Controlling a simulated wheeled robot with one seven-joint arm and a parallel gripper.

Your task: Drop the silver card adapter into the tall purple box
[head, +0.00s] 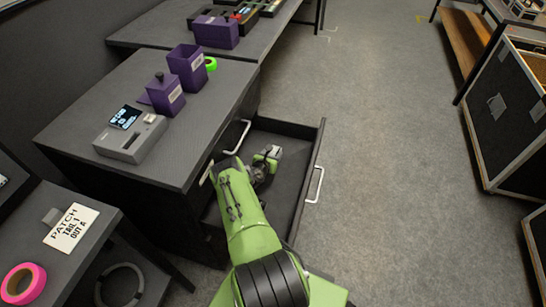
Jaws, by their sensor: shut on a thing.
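The tall purple box (187,69) stands on the dark desk, left of and above my gripper in the picture. It is upright with an open top and a pale label. My gripper is well apart from it.
A shorter purple box (164,97) with a dark knob stands before the tall one. A grey device (131,139) sits at the desk's left. The open drawer (310,165) juts out to the right. Grey floor beyond is clear.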

